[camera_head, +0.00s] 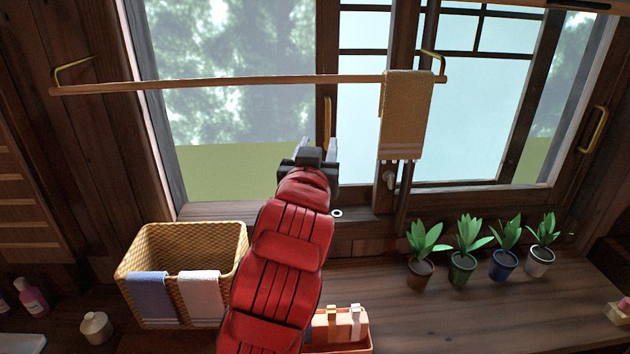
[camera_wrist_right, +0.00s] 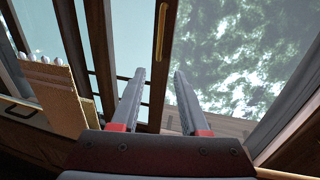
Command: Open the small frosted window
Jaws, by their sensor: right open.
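The frosted window (camera_head: 475,120), a pale blue pane with dark lattice bars in a wooden frame, fills the right half of the opening in the head view. An upright brass handle (camera_head: 327,117) is on the wooden stile at its left edge; it also shows at the top of the right wrist view (camera_wrist_right: 160,35). Another brass handle (camera_head: 594,130) is on the frame at the far right. My right gripper (camera_head: 318,146) is open and empty, just below the left handle and apart from it. Its two spread fingers show in the right wrist view (camera_wrist_right: 158,105). My left gripper is not in view.
A wooden rod (camera_head: 220,83) crosses in front of the window, with a tan towel (camera_head: 405,120) hanging on it. A wicker basket (camera_head: 180,245) stands at left, an orange box (camera_head: 340,328) at the bottom. Several potted plants (camera_head: 465,245) line the wooden counter (camera_head: 440,310).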

